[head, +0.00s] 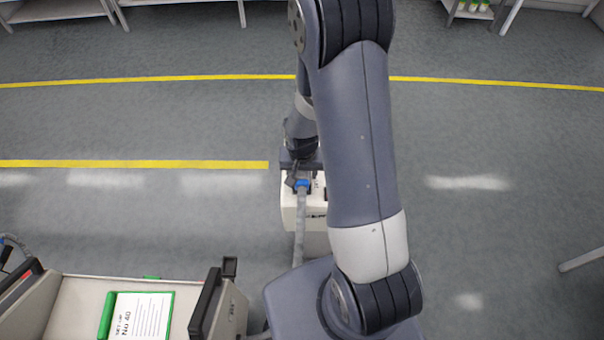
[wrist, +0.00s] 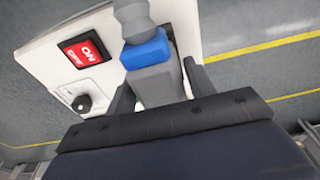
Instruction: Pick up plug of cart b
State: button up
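The plug, grey with a blue band (wrist: 147,52), sits at the white box in the wrist view, and its blue part (head: 302,184) shows below my wrist in the head view. A grey cable (head: 299,235) runs from it toward the bottom of the head view. My gripper (wrist: 160,86) has one dark finger on each side of the plug's grey body. The fingers are very close to the body; I cannot tell whether they touch it. In the head view my gripper is mostly hidden by my wrist. No cart label B is readable.
Grey floor with yellow lines is free left and right.

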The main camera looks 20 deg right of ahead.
grip_shut()
dwell(0.3)
jog(key=shift+r, duration=0.15)
notch_tip(320, 180, up, 9)
jog(key=shift+r+b, duration=0.1)
jog(key=shift+b, duration=0.4)
notch_tip(320, 180, up, 4)
jog(key=shift+f+p, duration=0.2)
jog(key=shift+p, duration=0.9)
jog(key=shift+w+f, duration=0.1)
